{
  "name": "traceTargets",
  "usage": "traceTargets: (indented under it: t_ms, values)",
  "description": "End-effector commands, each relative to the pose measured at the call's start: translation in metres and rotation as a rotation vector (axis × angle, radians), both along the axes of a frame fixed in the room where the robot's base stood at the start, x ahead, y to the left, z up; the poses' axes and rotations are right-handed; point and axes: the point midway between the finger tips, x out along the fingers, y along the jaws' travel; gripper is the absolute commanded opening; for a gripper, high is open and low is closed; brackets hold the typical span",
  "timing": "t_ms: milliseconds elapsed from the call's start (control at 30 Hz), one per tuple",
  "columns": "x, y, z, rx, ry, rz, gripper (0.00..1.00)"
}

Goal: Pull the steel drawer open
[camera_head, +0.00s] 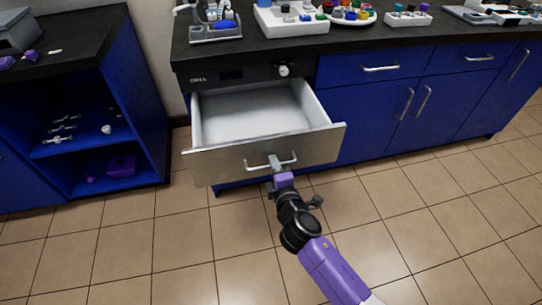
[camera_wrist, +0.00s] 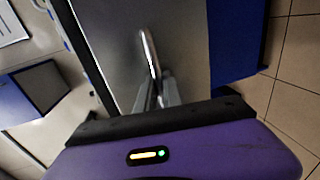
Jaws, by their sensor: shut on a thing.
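The steel drawer (camera_head: 220,165) stands pulled out from under the black counter in the head view, and its white inside looks empty. Its bar handle (camera_head: 256,164) runs across the middle of the steel front. My gripper (camera_head: 274,162) is shut on this handle, with the arm reaching up from the lower right. In the wrist view the handle (camera_wrist: 149,50) runs down between the fingers of my gripper (camera_wrist: 158,92), against the grey drawer front (camera_wrist: 110,45). The fingertips are partly hidden in the wrist view.
A black control panel with a knob (camera_head: 283,70) is above the drawer. Blue cabinets (camera_head: 390,115) stand to the right, and an open blue shelf unit (camera_head: 140,90) to the left. Trays and coloured items (camera_head: 350,12) stand on the counter. The tiled floor (camera_head: 150,250) in front is clear.

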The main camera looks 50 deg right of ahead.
Motion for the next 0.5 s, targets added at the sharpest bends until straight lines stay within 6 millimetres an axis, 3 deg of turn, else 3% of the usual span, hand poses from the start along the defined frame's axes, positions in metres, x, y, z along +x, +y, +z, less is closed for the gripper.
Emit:
traceTargets:
  t_ms: [200,500]
  values:
    - [-0.019,0.013,-0.002,0.0,0.002,0.001,0.0]
    - [-0.025,0.017,-0.001,0.001,0.002,0.0,0.0]
